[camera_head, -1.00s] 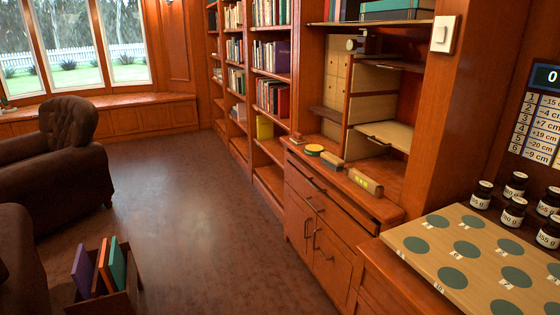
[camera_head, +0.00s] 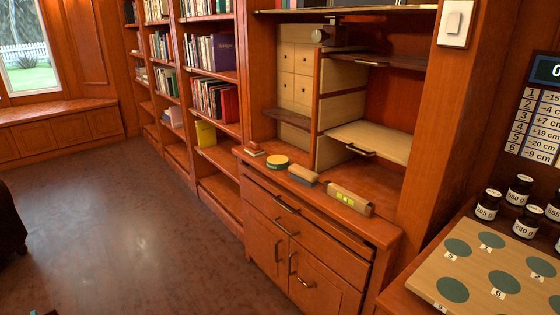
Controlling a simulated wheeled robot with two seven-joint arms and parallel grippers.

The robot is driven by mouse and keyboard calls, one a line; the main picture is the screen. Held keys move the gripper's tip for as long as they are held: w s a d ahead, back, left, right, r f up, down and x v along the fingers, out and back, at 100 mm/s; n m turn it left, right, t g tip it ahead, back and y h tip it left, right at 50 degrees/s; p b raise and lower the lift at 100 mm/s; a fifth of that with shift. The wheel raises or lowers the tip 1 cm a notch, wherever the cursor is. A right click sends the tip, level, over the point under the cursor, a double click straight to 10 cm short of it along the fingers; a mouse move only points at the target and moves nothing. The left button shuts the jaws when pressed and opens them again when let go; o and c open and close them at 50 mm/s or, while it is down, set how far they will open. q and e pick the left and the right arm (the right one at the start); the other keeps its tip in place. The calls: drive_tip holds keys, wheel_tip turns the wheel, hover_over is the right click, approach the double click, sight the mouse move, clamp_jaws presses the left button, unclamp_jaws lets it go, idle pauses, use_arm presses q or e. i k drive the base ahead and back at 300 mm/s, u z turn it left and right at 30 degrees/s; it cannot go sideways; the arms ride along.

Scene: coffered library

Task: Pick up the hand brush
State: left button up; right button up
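What looks like the hand brush (camera_head: 303,174) lies on the wooden cabinet's counter (camera_head: 331,211), in front of the open shelf compartment. It has a tan wooden body with a dark grey-blue underside. It sits between a round yellow-topped tin (camera_head: 277,161) on its left and a tan block with a yellow-green display (camera_head: 350,199) on its right, apart from both. Neither of my grippers is in view.
Below the counter are drawers and doors with protruding handles (camera_head: 285,204). A fold-out shelf (camera_head: 372,139) overhangs the counter's back. Jars (camera_head: 528,222) and a board with green discs (camera_head: 497,272) stand at right.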

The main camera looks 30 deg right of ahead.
sight(304, 176)
drive_tip(key=i, duration=3.45)
drive_tip(key=z, duration=2.65)
